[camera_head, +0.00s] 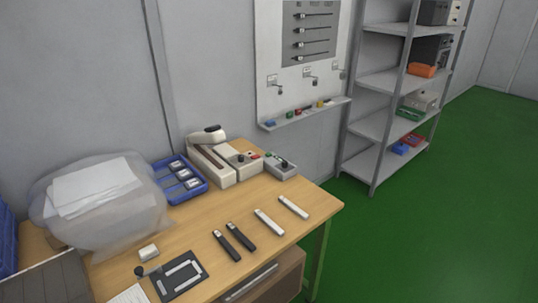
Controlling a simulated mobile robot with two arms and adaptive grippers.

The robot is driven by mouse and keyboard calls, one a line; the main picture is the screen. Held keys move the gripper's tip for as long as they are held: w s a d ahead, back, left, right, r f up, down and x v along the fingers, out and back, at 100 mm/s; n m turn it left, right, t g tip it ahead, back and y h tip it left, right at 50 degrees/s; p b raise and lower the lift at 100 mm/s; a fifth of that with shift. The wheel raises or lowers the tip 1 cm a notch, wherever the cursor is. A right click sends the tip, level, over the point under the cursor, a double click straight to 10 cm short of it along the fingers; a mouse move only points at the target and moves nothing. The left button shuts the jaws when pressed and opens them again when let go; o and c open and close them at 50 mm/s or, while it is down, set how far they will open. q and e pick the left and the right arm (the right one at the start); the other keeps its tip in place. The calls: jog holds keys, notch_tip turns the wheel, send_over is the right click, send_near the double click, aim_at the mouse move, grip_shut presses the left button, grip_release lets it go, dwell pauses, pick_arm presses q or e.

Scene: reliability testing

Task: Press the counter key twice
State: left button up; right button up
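A beige bench device (212,158) with a raised rounded head stands at the back of the wooden table. A smaller beige unit with a dark knob (240,160) adjoins it on the right. A small grey box (281,166) with a green button and a lever-like part sits at the table's back right. I cannot tell which of these parts is the counter key; no label is readable. Neither of my grippers is in view.
The wooden table (200,222) holds a blue tray (185,197), several dark and white bars, a dark plate (180,277), a small white block (148,252) and a translucent bag with papers (95,188). Grey shelves (385,83) stand right; the green floor (460,220) is clear.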

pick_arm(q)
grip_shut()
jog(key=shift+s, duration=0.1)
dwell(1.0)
